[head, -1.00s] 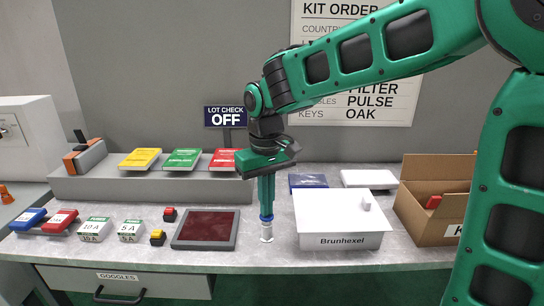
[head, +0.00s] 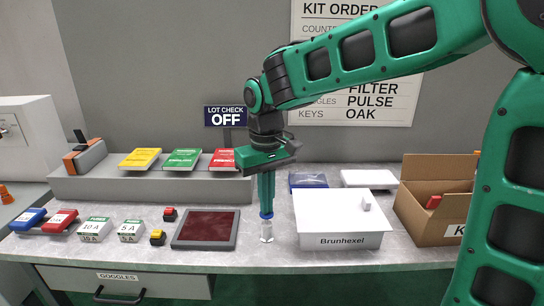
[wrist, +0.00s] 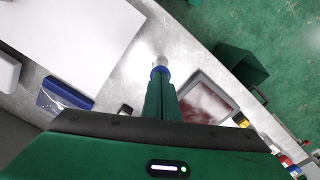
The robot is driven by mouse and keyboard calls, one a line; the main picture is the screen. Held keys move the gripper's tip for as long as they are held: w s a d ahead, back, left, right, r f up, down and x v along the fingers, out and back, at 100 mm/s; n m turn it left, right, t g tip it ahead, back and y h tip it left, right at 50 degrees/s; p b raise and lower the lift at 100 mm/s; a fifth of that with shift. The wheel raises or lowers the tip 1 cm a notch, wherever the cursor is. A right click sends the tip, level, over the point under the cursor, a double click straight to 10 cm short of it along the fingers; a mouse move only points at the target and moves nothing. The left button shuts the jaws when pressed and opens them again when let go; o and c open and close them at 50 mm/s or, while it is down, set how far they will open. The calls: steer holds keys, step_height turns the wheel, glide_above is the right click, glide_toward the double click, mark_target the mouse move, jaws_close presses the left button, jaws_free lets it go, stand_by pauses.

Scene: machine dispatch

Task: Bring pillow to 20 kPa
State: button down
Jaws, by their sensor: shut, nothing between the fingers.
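No pillow or pressure reading can be made out in either view. My gripper (head: 266,215) points straight down over the front of the grey table. Its fingers are together and empty, with blue at the tips. A small clear or silvery piece (head: 266,234) stands right under the tips; it also shows in the wrist view (wrist: 159,62). I cannot tell whether the tips touch it. A white box marked Brunhexel (head: 343,241) with a small knob on its lid is just to the right. A tablet-like panel with a dark red face (head: 205,229) is to the left.
Red (head: 169,214) and yellow (head: 157,237) buttons, fuse boxes (head: 131,231), and blue and red items stand left. Yellow, green and red packs lie on a raised shelf (head: 118,186). An open carton (head: 420,225) stands right. A sign (head: 225,116) reads LOT CHECK OFF.

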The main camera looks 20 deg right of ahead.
steer(key=shift+r, duration=2.6)
steer(key=s+d, duration=0.1)
steer(key=d, duration=0.2)
steer(key=d+m, duration=0.1)
steer(key=d, duration=0.1)
steer(key=s+d+f+m, duration=0.1)
steer(key=d, duration=0.2)
steer(key=shift+s+d, duration=0.3)
steer(key=s+d, duration=0.1)
steer(key=d, duration=0.1)
steer(key=s+d+f+m, duration=0.1)
steer(key=s+d, duration=0.1)
steer(key=d, duration=0.1)
steer(key=s+d+f+m, duration=0.1)
steer(key=s+d, duration=0.1)
steer(key=d, duration=0.1)
steer(key=s+d+f+m, duration=0.2)
steer(key=s+d, duration=0.3)
steer(key=s, duration=0.3)
steer(key=s+d+f+m, duration=0.3)
steer(key=s+d+f, duration=0.1)
steer(key=s, duration=0.4)
steer(key=shift+s+d+f, duration=0.35)
steer(key=shift+s+d, duration=0.05)
steer(key=shift+d, duration=0.3)
